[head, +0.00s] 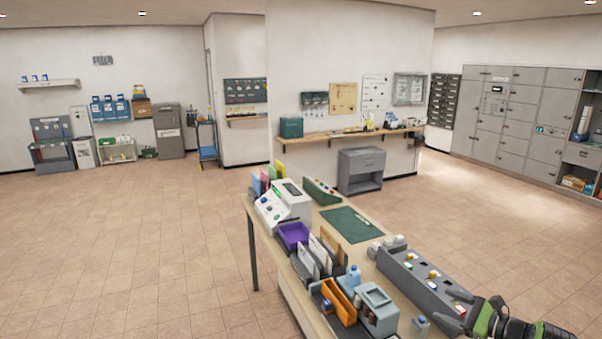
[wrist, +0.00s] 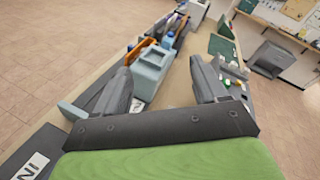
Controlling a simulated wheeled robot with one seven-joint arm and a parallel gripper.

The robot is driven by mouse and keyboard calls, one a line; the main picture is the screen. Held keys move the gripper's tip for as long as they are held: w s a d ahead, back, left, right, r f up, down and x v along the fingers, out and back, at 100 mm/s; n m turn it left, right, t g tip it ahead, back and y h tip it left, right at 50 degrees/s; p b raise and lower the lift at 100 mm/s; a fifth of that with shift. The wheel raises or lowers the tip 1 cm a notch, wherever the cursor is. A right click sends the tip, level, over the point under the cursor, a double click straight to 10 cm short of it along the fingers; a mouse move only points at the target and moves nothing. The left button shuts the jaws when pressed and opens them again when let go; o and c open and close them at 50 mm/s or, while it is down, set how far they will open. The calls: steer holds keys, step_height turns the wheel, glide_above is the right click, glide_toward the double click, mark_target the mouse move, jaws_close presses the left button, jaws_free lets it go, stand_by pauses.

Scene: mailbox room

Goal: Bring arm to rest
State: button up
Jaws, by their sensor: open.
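My gripper (wrist: 162,72) is open and empty in the wrist view, its two grey fingers spread apart above the work table. In the head view my gripper (head: 478,312) shows at the lower right, beside the front end of a long grey tray with small coloured items (head: 425,280). The fingertips are hard to make out there. A blue-grey box-like device (wrist: 152,70) appears between and beyond the fingers in the wrist view. It also stands on the table in the head view (head: 377,308). Nothing is held.
The table (head: 305,240) carries an orange tray (head: 338,300), a purple bin (head: 293,235), a white machine (head: 284,203) and a green mat (head: 351,224). A grey cabinet (head: 361,170) stands under the wall bench. Lockers (head: 515,120) line the right wall. The tiled floor at left is clear.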

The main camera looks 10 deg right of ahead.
steer(key=w+a+r+n+g+b, duration=0.1)
steer(key=w+a+r+n+g, duration=0.1)
steer(key=a+r+n, duration=0.35)
steer(key=w+a+r+n+g, duration=0.1)
steer(key=a+r+n+g, duration=0.15)
steer(key=a, duration=0.55)
steer(key=w+a+r+n+g+b, duration=0.1)
steer(key=w+a+r+n+g, duration=0.2)
steer(key=a, duration=0.4)
steer(key=s+a+r+n+g+h+b, duration=0.2)
steer(key=s+a+n+h, duration=0.3)
steer(key=a, duration=0.6)
steer(key=s+a+n+h+b, duration=0.1)
steer(key=s+a+n+h, duration=0.15)
steer(key=s, duration=0.55)
steer(key=s+a+n+h+b, duration=0.1)
steer(key=s+n+h, duration=0.25)
steer(key=s, duration=0.45)
steer(key=s+d+f+n+t+y+b, duration=0.1)
steer(key=s+f, duration=0.1)
steer(key=s, duration=0.7)
steer(key=s+d+f+n+y+b, duration=0.1)
steer(key=s+f, duration=0.2)
steer(key=s, duration=0.7)
steer(key=shift+s+d+f+t+b, duration=0.15)
steer(key=shift+s+f+t+b, duration=0.1)
steer(key=shift+f+t+b, duration=0.15)
steer(key=shift+r, duration=0.1)
